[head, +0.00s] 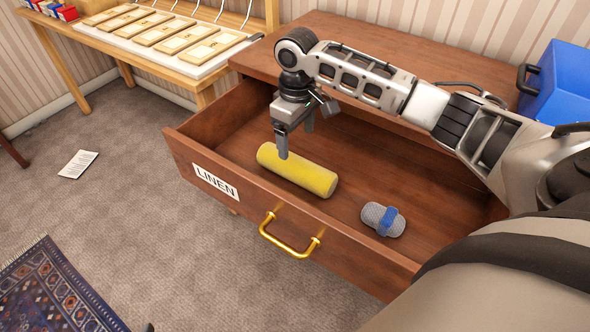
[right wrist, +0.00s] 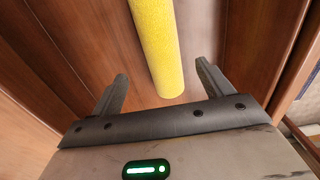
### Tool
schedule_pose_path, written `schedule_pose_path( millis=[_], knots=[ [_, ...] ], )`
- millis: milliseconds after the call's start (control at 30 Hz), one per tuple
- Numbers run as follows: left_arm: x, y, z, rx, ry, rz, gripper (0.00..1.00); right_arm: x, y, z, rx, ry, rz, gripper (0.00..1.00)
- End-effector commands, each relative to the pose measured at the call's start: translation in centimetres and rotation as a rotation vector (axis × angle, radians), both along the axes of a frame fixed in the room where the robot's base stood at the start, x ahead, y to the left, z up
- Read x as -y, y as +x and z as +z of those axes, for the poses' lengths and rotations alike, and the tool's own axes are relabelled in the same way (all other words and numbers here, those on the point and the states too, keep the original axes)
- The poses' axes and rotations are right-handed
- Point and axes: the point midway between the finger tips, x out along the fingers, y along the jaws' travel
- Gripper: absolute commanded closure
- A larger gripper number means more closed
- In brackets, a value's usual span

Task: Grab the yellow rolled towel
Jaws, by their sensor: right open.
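The yellow rolled towel (head: 298,171) lies on the floor of the open drawer labelled LINEN. My right gripper (head: 295,143) points down over the towel's left part in the head view, with one finger in front of it. In the right wrist view the towel (right wrist: 157,45) runs from the top edge down between the two open fingers (right wrist: 160,85), apart from both as far as I can see. Whether the fingertips are level with the towel is hard to tell. My left gripper is not in view.
The drawer (head: 222,158) also holds a grey roll with a blue band (head: 383,219), right of the towel. A brass handle (head: 290,240) is on its front. A blue bin (head: 560,85) stands on the cabinet top (head: 330,32). A wooden table with tiles (head: 165,35) stands at upper left.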

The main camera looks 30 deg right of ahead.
Motion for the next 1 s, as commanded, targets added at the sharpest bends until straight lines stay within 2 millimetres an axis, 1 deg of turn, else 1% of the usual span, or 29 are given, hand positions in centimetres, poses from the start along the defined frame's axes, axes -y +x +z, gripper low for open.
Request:
schedule_pose_path(
  millis=[33,100,200,467,700,800,1000],
  knots=[
    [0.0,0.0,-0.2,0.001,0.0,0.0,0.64,0.0,0.0,-1.4,-0.003,0.0,0.0,0.21],
    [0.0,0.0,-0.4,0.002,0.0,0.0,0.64,0.0,-0.1,-2.7,-0.003,0.0,0.0,0.21],
    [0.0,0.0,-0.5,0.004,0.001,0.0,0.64,0.0,0.0,-4.2,-0.002,0.0,-0.001,0.21],
    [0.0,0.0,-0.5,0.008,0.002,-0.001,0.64,0.0,-0.2,-6.1,-0.001,0.0,0.0,0.21],
    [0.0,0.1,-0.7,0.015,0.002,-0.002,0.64,-0.1,-0.7,-9.6,-0.002,-0.001,0.0,0.21],
    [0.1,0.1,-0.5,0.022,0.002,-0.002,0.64,-0.1,-0.7,-10.3,0.0,0.0,0.001,0.21],
    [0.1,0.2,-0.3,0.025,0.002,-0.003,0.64,-0.1,-0.6,-10.4,0.001,-0.001,0.001,0.21]
  ],
)
